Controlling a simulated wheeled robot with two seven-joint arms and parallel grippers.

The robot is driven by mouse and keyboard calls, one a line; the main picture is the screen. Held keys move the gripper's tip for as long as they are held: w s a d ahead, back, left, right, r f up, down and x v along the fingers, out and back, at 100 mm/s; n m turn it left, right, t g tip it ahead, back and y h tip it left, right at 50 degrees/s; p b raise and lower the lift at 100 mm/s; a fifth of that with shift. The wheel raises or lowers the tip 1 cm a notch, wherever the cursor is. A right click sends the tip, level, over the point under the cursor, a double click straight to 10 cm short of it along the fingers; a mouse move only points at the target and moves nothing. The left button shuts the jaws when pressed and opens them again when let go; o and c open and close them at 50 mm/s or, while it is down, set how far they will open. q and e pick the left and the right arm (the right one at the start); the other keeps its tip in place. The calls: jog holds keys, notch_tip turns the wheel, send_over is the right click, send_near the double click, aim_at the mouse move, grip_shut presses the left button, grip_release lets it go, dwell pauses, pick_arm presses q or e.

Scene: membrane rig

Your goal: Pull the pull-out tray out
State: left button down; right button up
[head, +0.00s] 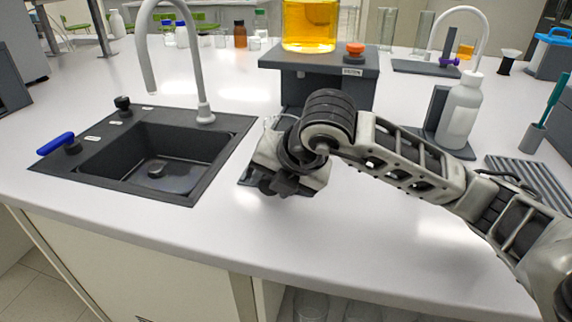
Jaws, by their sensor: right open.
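My right gripper (284,186) is over the front middle of the white bench, below and in front of the grey stand (362,62). It points down and toward the front edge; its jaws are open, though the arm's wrist covers much of them. A dark grey flat edge (247,176) shows just left of the gripper and may be part of the pull-out tray; the gripper hides most of it. I cannot tell whether the fingers touch it. A clear glass rim (279,121) shows behind the wrist. My left gripper is out of view.
A yellow-filled vessel (310,25) and an orange knob (355,48) are on the stand. A black sink (150,165) with a blue-handled valve (56,143) lies left. A white wash bottle (461,112) stands right, behind my arm. The bench front at left centre is clear.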

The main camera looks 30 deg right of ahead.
jog(key=v, duration=1.5)
jog(key=shift+s+r+p, duration=0.2)
jog(key=shift+p, duration=0.1)
